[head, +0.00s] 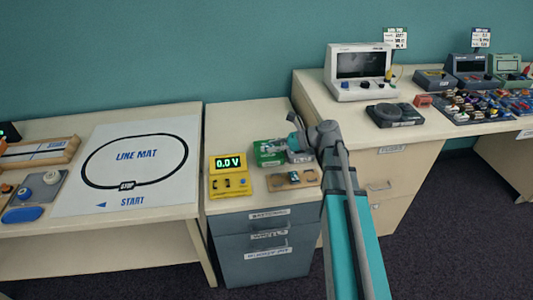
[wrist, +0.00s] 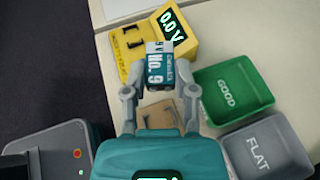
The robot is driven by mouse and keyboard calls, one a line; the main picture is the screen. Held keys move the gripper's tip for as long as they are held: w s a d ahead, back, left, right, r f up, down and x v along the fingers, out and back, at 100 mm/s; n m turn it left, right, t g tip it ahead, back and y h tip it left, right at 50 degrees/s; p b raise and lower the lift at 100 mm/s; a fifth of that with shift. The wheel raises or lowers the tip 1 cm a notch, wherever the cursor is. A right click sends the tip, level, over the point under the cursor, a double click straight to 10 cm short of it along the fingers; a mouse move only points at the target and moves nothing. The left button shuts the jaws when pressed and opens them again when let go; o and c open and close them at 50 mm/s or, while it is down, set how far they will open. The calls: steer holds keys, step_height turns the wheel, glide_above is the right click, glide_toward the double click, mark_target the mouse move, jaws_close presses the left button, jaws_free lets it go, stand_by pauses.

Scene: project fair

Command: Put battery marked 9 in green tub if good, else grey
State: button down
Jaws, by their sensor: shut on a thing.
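My gripper (wrist: 159,88) is shut on a blue-and-white battery (wrist: 160,70) marked "No. 9" in the wrist view. The yellow meter (wrist: 150,40) lies just beyond the battery there and reads 0.0 V; it also shows in the head view (head: 230,184). The green tub (wrist: 232,92), labelled GOOD, is to the right of my gripper. The grey tub (wrist: 266,148), labelled FLAT, stands nearer, beside the green one. In the head view the green tub (head: 268,152) is behind the wooden holder, and my arm's end partly hides the grey tub.
A wooden holder (head: 275,184) sits at the counter's front; a small dark item shows at it, not clearly identifiable. Drawers (head: 265,245) are below. A line mat (head: 130,165) lies on the left table. A white monitor device (head: 340,92) stands on the right cabinet.

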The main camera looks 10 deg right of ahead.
steer(key=w+d+n+g, duration=0.1)
steer(key=w+d, duration=0.3)
steer(key=w, duration=0.9)
steer(key=shift+d+y, duration=0.15)
steer(key=shift+y, duration=0.15)
steer(key=shift+f, duration=0.15)
steer(key=shift+f+b, duration=2.85)
steer(key=shift+b, duration=0.2)
steer(key=shift+c, duration=1.7)
jaws_free()
steer(key=shift+s, duration=0.1)
